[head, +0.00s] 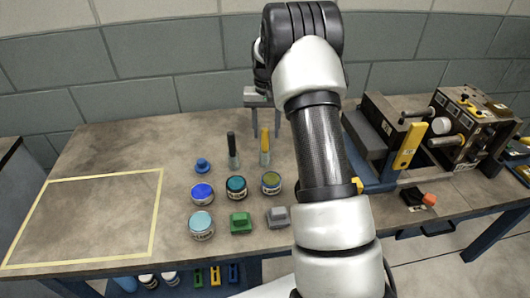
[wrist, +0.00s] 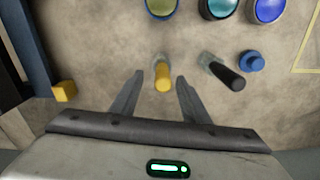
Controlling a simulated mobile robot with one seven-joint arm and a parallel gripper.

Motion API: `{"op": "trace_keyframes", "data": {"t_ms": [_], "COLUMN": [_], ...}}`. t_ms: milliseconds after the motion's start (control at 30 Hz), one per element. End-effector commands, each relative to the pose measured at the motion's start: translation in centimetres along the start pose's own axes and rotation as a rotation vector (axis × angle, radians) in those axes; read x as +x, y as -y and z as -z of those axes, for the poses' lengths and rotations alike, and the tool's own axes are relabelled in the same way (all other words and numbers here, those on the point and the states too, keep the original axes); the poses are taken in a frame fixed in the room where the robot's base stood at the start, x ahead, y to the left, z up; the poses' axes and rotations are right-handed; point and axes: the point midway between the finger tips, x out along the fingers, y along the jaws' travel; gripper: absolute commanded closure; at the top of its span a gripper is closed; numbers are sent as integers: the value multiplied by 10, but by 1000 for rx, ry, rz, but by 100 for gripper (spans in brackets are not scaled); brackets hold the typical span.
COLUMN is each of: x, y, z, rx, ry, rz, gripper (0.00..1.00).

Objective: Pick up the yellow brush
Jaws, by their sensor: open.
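The yellow brush (head: 265,146) stands upright on the bench in the head view, with its yellow part up and a greyish part below. In the wrist view the yellow brush (wrist: 162,76) shows between the two fingers, apart from both. My gripper (wrist: 158,84) is open, with one finger on each side of the brush. In the head view my gripper (head: 266,133) is behind the brush, partly hidden by my arm. A black brush (head: 232,150) stands just left of the yellow one; in the wrist view the black brush (wrist: 226,74) lies outside the right finger.
Several jars, such as a blue one (head: 202,194), stand in front of the brushes with a green block (head: 240,222) and a grey block (head: 277,217). A small blue knob (head: 202,166) is at left. A vise-like machine (head: 385,140) stands right. The taped area (head: 158,205) is empty.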

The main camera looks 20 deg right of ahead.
Motion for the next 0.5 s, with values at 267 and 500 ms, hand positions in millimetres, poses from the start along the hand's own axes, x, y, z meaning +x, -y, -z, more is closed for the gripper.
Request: {"op": "trace_keyframes", "data": {"t_ms": [267,500], "x": [42,46], "y": [4,4], "z": [-2,-2], "rx": [-1,-1], "ry": [2,-1], "rz": [-1,0], "gripper": [58,58]}}
